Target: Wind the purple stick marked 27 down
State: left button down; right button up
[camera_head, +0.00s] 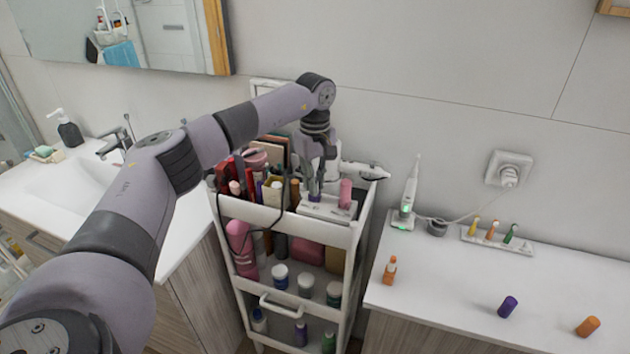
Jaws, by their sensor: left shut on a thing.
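The cosmetics cart (292,213) stands between the sink counter and the right counter. In its top tier, toward the right, is a small white holder (327,210) with a pink stick (346,194) upright in it. My left gripper (315,188) points down over the holder, left of the pink stick. It is shut on a slim purple stick (315,197), mostly hidden by the fingers. The number 27 cannot be read, and how far the stick is wound out cannot be told. My right gripper is not in view.
A purple cylinder (508,306), an orange cylinder (588,326) and an orange bottle (390,270) are on the right counter (450,290). An electric toothbrush (410,190) stands at its back left. A white hair dryer (357,170) and crowded cosmetics surround the gripper.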

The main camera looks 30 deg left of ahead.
pick_arm(q)
jog(key=c, duration=1.6)
grip_release()
jog(key=shift+o, duration=0.2)
jog(key=shift+r, duration=0.1)
notch_tip(320, 180, up, 12)
